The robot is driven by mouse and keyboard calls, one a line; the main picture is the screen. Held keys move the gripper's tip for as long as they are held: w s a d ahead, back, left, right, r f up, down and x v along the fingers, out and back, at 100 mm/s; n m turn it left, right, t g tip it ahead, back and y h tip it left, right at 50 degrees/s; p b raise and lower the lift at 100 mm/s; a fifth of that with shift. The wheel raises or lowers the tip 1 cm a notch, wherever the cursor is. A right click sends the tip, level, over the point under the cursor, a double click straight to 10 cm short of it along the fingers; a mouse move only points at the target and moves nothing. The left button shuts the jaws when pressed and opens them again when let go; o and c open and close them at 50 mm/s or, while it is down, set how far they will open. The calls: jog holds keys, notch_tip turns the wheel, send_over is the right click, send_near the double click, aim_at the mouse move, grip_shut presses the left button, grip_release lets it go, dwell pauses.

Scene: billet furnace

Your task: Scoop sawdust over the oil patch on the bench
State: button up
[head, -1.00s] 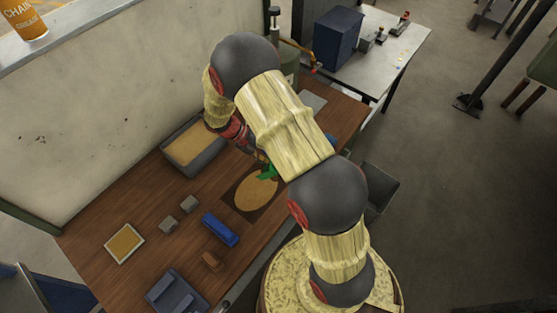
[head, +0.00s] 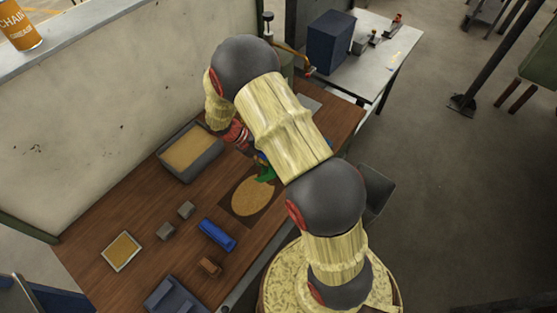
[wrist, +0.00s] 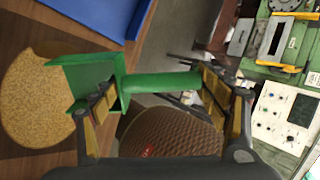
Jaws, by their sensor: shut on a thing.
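My gripper (wrist: 160,84) is shut on the handle of a green scoop (wrist: 85,72). The scoop's open end overlaps the edge of a round sawdust layer (wrist: 35,105) in the wrist view; whether it touches is unclear. Its visible inside looks bare green. In the head view the scoop (head: 265,174) shows partly behind my arm. The tan sawdust layer (head: 252,197) lies on a dark patch (head: 237,211) on the brown bench (head: 140,218), with dark margin showing around it. A grey tub (head: 188,174) holding sawdust stands at the back, against the wall.
A blue block (head: 217,234), two small grey blocks (head: 165,231) and a small brown object (head: 209,266) lie left of the patch. A shallow tan-filled tray (head: 122,251) and a blue-grey holder (head: 173,297) stand farther left. A dark bin (head: 376,190) stands beyond the bench's front edge.

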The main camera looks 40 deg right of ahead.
jog(key=shift+s+d+f+t+y+p, duration=0.5)
jog(key=shift+s+d+t+y+p, duration=0.1)
jog(key=shift+d+y+p, duration=0.1)
jog(key=shift+s+d+f+t+y+p, duration=0.1)
jog(key=shift+s+d+t+y+p, duration=0.2)
jog(key=shift+p, duration=0.15)
jog(key=shift+s+d+f+t+y+p, duration=0.2)
jog(key=shift+d+f+t+y+p, duration=0.1)
jog(key=shift+y+p, duration=0.15)
jog(key=shift+s+p, duration=0.15)
jog(key=shift+p, duration=0.2)
jog(key=shift+s+d+f+t+y+p, duration=0.35)
jog(key=shift+d+f+t+y+p, duration=0.25)
jog(key=shift+p, duration=0.4)
jog(key=shift+a, duration=0.15)
jog(key=shift+s+d+f+t+y+p, duration=0.3)
jog(key=shift+t+y+p, duration=0.5)
jog(key=shift+p, duration=2)
